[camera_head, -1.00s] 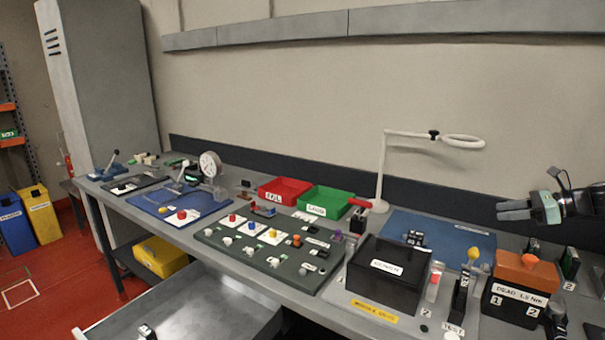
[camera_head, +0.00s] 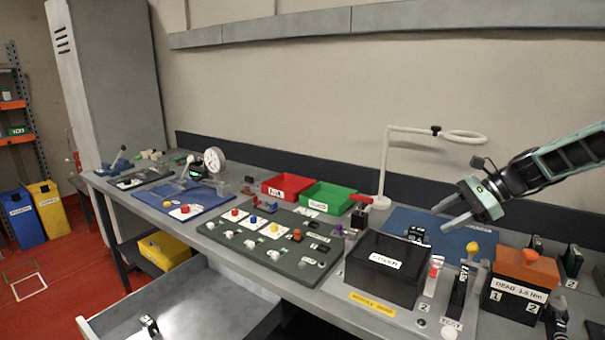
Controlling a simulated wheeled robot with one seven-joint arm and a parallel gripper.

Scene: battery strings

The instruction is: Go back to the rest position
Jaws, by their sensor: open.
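My gripper (camera_head: 449,218) is at the right of the view, open and empty. Its two fingers point left and down, above the blue mat (camera_head: 400,216) at the back of the bench. My arm comes in from the right edge. The black box (camera_head: 385,270) with a white label sits in front of and below the gripper, apart from it. The orange-topped black box (camera_head: 515,290) stands to the right, below my arm.
A white ring lamp (camera_head: 384,165) stands behind the gripper, to its left. Red (camera_head: 287,189) and green (camera_head: 328,199) bins, a board of coloured knobs (camera_head: 262,262) and a dial gauge (camera_head: 214,160) are further left. An open drawer (camera_head: 215,310) juts out below the bench.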

